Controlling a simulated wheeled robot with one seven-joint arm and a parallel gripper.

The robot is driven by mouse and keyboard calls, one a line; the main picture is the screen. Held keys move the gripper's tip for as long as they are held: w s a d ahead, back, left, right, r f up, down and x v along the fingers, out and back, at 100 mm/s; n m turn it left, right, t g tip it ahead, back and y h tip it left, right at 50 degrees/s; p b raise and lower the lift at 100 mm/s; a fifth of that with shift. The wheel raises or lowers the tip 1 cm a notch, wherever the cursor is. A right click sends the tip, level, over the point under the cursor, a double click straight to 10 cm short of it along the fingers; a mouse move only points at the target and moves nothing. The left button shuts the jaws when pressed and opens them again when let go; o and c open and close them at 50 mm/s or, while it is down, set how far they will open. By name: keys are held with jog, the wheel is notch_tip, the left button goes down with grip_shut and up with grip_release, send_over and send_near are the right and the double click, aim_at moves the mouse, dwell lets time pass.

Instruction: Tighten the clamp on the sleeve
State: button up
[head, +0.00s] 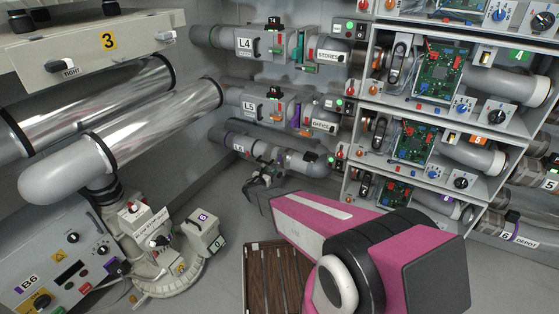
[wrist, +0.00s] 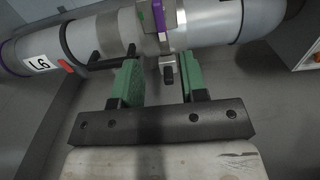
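The grey tube labelled L6 (wrist: 85,45) runs across the top of the wrist view. It also shows low on the back wall in the head view (head: 301,162). A light metal clamp band (wrist: 173,30) wraps around it beside purple and green pieces. A small metal tab with a dark end (wrist: 168,73) hangs below the band; I take it for the clamp's fastener. My gripper (wrist: 161,75) is open, its green-padded fingers apart on either side of this tab, with no visible contact. In the head view my gripper (head: 266,176) is just below the L6 tube. Which part is the sleeve is unclear.
A dark bar handle (wrist: 106,61) sticks out from the L6 tube near the left finger. Tubes L5 (head: 249,105) and L4 (head: 245,43) run above. Racks with circuit boards (head: 421,145) stand to the right. A brown slatted pallet (head: 270,280) lies on the floor.

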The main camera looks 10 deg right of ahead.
aim_at(279, 160)
jog(key=x, duration=1)
jog(key=shift+w+d+r, duration=0.25)
jog(key=shift+w+r, duration=0.05)
jog(key=shift+r, duration=0.05)
grip_shut()
